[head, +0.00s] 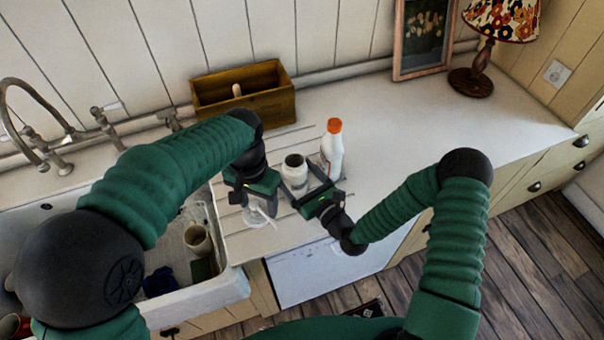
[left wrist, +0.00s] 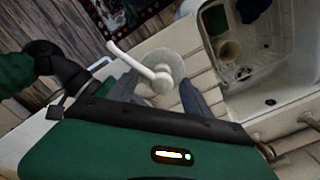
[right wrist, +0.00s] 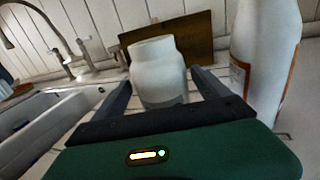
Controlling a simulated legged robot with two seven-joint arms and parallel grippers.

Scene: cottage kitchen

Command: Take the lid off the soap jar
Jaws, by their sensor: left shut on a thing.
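The soap jar (head: 294,172) is white and stands upright on the grooved worktop, its mouth uncovered. It also shows in the right wrist view (right wrist: 158,75). The lid is a white pump with a spout (left wrist: 150,70) on a pale round disc. In the head view the lid (head: 259,213) is below my left gripper (head: 258,203), apart from the jar and to its left. My left gripper is shut on the lid. My right gripper (head: 303,182) has its fingers on either side of the jar, with a small gap showing, and looks open.
A white bottle with an orange cap (head: 333,150) stands close to the right of the jar. A wooden box (head: 243,95) is behind. The sink (head: 215,285) with a cup (head: 198,241) is at the left. The worktop at the right is clear up to the lamp (head: 472,82).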

